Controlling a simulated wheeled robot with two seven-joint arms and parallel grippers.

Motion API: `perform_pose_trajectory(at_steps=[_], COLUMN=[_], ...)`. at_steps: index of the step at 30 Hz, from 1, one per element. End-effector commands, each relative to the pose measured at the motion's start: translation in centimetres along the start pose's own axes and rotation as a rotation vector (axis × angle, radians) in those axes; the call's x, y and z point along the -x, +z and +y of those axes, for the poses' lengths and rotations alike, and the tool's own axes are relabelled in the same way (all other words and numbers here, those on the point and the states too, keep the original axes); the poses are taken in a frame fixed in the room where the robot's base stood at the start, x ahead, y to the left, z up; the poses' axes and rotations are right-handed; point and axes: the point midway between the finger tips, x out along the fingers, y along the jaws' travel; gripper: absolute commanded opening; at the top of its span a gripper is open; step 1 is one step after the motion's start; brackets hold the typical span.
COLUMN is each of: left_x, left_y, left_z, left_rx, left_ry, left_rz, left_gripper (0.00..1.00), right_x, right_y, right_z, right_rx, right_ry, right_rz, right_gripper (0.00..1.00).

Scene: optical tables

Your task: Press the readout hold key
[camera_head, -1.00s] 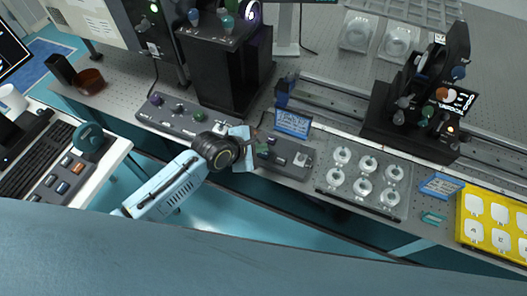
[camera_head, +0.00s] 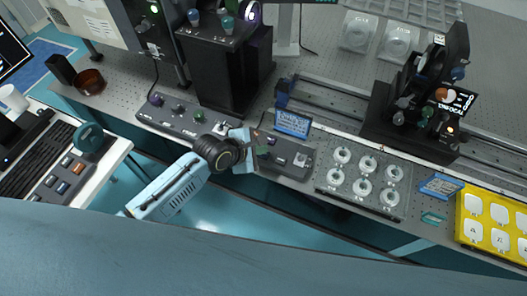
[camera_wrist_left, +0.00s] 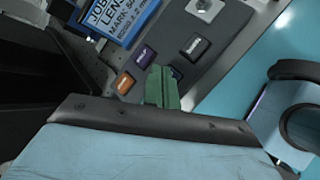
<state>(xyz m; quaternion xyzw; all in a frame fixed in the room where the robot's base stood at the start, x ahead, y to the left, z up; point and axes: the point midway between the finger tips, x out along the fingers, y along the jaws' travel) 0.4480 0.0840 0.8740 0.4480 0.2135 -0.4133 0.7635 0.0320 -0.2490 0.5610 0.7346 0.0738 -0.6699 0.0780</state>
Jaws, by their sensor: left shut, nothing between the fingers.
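The grey key panel (camera_head: 300,158) lies along the front edge of the optical table. In the left wrist view it carries an orange key (camera_wrist_left: 124,83), a purple key (camera_wrist_left: 145,57), a dark blue key (camera_wrist_left: 176,73) and a brown-grey key (camera_wrist_left: 196,46). Their labels are too small to read, so I cannot tell which is the readout hold key. My left gripper (camera_head: 259,149) is over the panel's left end. Its green fingers (camera_wrist_left: 162,88) are shut and empty among the keys, partly covering the dark blue one. Contact cannot be made out. My right gripper is not in view.
A blue sign (camera_head: 293,123) stands just behind the panel. A row of knobs (camera_head: 182,117) is to its left, a clear tray of round optics (camera_head: 364,180) to its right. A tall black instrument (camera_head: 232,75) stands behind, and a rail with a black mount (camera_head: 410,135) lies farther right.

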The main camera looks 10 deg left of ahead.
Motion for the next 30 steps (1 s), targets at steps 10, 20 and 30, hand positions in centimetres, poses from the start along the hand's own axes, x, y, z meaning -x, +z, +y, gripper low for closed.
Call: perform_pose_trajectory(at_steps=[10,20,30], left_x=[-0.07,-0.36,-0.60], left_y=[-0.05,-0.25,-0.44], left_z=[-0.08,-0.31,-0.52], left_rx=[0.000,0.000,0.000], left_ry=[-0.001,-0.001,-0.002], left_rz=[0.000,0.000,0.001], left_gripper=[0.00,0.00,0.00], right_x=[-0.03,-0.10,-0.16], right_y=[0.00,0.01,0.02], right_z=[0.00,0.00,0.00], right_rx=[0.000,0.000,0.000], right_ry=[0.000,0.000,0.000], right_rz=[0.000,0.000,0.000], right_gripper=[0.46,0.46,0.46])
